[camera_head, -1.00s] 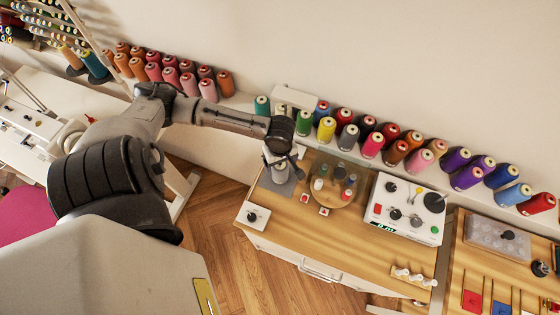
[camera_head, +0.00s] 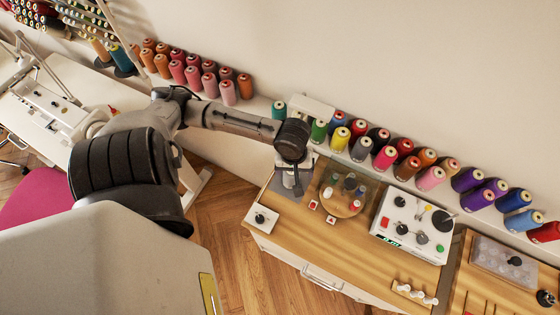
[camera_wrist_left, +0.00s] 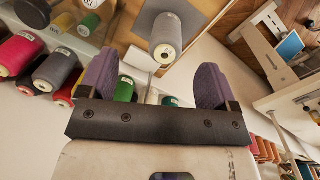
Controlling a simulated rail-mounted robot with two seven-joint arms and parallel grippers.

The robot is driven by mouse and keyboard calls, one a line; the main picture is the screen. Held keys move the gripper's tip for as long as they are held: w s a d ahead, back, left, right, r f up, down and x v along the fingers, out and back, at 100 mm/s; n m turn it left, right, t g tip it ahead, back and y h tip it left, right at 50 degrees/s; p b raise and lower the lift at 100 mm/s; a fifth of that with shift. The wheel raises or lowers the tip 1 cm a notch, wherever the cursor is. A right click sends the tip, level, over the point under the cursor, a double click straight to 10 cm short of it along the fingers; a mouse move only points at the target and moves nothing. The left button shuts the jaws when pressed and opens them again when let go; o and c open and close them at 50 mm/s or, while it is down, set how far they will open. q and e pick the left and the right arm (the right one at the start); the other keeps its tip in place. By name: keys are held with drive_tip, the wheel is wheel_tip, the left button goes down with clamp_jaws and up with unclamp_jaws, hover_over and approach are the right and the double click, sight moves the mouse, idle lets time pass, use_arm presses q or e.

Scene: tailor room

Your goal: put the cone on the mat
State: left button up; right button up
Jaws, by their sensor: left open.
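A grey cone (camera_wrist_left: 167,38) stands on the dark grey mat (camera_wrist_left: 148,20) in the left wrist view. In the head view the mat (camera_head: 274,190) lies at the left back of the wooden table, and the cone is mostly hidden by my left gripper (camera_head: 291,172). In the left wrist view my left gripper (camera_wrist_left: 157,64) is open, its two purple-grey fingers spread wide. The cone is beyond the fingertips, roughly between them, with nothing in the grip. My right gripper is not in view.
Several coloured thread cones (camera_head: 385,157) stand in rows behind the table. A round wooden tray (camera_head: 340,206) with small bottles is right of the mat. A white control box (camera_head: 412,225) stands farther right, and a small white dial box (camera_head: 261,219) at the front left.

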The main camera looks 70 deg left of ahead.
use_arm(q)
drive_tip(key=s+d+f+m+t, duration=0.2)
drive_tip(key=s+d+m, duration=0.7)
drive_tip(key=m, duration=0.6)
drive_tip(key=shift+s+d+f+t, duration=0.2)
drive_tip(key=shift+d+f+t, duration=0.3)
drive_tip(key=shift+d, duration=0.85)
drive_tip(key=shift+a+f, duration=0.1)
